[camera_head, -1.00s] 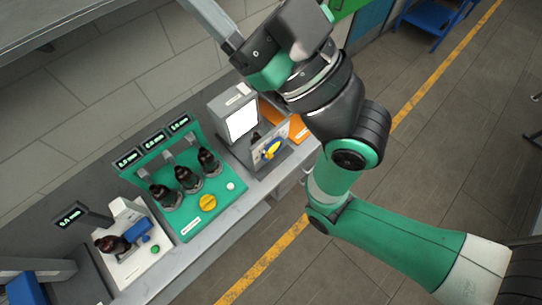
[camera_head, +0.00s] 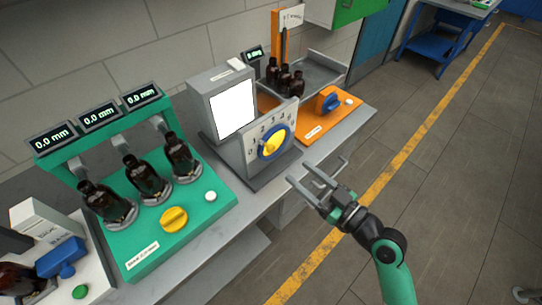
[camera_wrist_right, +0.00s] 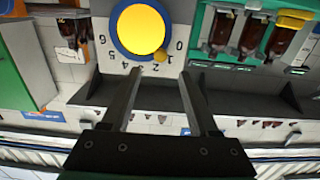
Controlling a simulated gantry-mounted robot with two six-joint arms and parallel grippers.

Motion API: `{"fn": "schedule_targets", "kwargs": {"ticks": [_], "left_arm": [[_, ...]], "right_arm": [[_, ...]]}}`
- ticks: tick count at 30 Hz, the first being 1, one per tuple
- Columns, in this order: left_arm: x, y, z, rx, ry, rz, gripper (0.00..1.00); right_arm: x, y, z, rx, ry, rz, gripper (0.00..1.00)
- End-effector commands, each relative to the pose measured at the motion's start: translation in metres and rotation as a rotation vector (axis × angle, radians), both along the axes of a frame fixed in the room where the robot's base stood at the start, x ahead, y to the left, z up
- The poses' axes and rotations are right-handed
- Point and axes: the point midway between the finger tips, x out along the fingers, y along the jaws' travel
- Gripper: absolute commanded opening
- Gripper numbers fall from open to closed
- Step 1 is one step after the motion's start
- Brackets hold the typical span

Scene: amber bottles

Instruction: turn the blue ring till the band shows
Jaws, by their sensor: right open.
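A blue ring (camera_head: 262,154) surrounds a yellow disc (camera_head: 274,141) on the grey upright panel (camera_head: 250,151) of a dial station, with printed digits around it. In the right wrist view, the blue ring (camera_wrist_right: 114,32) circles the yellow disc (camera_wrist_right: 141,29), with a small brass-coloured knob (camera_wrist_right: 160,56) at its edge. I cannot make out a band. My right gripper (camera_head: 318,172) is open and empty, in front of the dial and apart from it. Its fingers (camera_wrist_right: 160,73) point towards the ring in the wrist view. My left gripper is not in view.
A green station (camera_head: 150,235) with several amber bottles and a yellow knob stands left of the dial. A white screen (camera_head: 232,111) rises behind it. An orange station (camera_head: 335,120) with a blue knob is at its right. The floor in front is open.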

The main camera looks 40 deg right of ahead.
Motion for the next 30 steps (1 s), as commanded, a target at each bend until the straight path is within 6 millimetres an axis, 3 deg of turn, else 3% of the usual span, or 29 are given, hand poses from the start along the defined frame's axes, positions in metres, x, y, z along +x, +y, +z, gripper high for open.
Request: {"fn": "schedule_targets", "kwargs": {"ticks": [5, 12, 18, 29, 30], "left_arm": [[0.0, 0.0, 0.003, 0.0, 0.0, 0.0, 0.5], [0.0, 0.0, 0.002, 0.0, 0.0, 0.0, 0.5], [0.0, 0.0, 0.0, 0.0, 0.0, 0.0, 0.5], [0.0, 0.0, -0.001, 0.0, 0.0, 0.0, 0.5], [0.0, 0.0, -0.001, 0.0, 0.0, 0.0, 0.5]], "right_arm": [[0.019, 0.0, 0.002, -0.001, 0.0, 0.004, 0.61], [0.073, -0.001, 0.001, 0.0, -0.001, 0.004, 0.61], [0.106, -0.003, 0.001, 0.0, -0.001, 0.002, 0.61], [0.116, -0.003, 0.001, 0.0, -0.001, 0.0, 0.61], [0.116, -0.003, 0.001, 0.0, -0.001, 0.0, 0.55]]}}
